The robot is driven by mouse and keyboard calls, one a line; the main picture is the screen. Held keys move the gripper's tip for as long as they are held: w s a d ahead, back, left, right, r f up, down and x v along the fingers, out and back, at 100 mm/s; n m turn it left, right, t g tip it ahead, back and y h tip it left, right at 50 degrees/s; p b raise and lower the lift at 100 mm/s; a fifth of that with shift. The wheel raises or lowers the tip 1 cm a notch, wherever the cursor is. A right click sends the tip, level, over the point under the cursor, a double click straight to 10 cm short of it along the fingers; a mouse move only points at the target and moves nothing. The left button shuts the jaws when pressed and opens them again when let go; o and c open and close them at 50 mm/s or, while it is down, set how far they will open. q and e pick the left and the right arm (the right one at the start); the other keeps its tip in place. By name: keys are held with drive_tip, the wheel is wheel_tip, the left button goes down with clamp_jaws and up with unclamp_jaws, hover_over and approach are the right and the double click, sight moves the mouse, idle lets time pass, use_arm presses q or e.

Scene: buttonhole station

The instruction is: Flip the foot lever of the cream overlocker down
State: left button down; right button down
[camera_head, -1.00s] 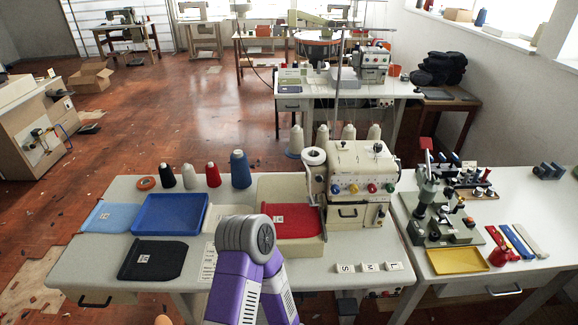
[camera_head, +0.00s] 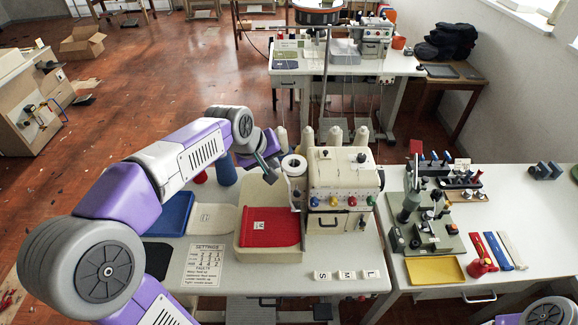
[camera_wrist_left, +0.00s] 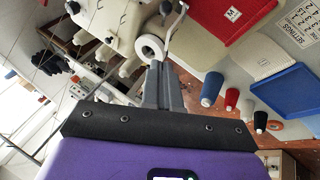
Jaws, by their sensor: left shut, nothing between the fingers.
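The cream overlocker (camera_head: 345,172) stands on the near table, with several coloured knobs on its front. It also shows at the top of the left wrist view (camera_wrist_left: 108,20). A white round wheel (camera_head: 294,165) sits at its left side. In the left wrist view a thin metal lever (camera_wrist_left: 177,24) sticks out beside the wheel (camera_wrist_left: 150,47); I cannot tell for certain that it is the foot lever. My left gripper (camera_head: 269,175) is shut and empty, just left of the wheel and above the table. Its fingertips (camera_wrist_left: 157,66) appear close to the wheel. My right gripper is out of view.
A blue tray (camera_head: 172,215) and thread cones stand left; more cones stand behind the overlocker. Size blocks (camera_head: 346,275) lie in front. A grey-green press (camera_head: 425,215) stands right.

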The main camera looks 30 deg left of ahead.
use_arm(q)
approach(297, 189)
drive_tip(key=w+a, duration=0.1)
drive_tip(key=a, duration=0.1)
drive_tip(key=shift+w+d+f+b, duration=0.2)
drive_tip(key=shift+d+f+b, duration=0.3)
drive_tip(key=shift+f, duration=0.35)
drive_tip(key=shift+w+d+f+b, duration=0.2)
drive_tip(key=shift+d+f+b, duration=0.1)
drive_tip(key=shift+d+f, duration=0.5)
drive_tip(key=shift+a+f, duration=0.1)
drive_tip(key=shift+s+d+f+m+t+y+b, duration=0.1)
drive_tip(key=shift+s+d+f+t+y+b, duration=0.35)
drive_tip(key=shift+b, duration=2.25)
drive_tip(key=shift+s+d+f+m+t+h+b, duration=0.1)
drive_tip(key=shift+s+f+t+b, duration=0.6)
drive_tip(key=shift+b, duration=1.95)
drive_tip(key=shift+s+d+f+m+t+y+b, duration=0.2)
drive_tip(key=shift+f+b, duration=0.7)
drive_tip(key=shift+b, duration=1.8)
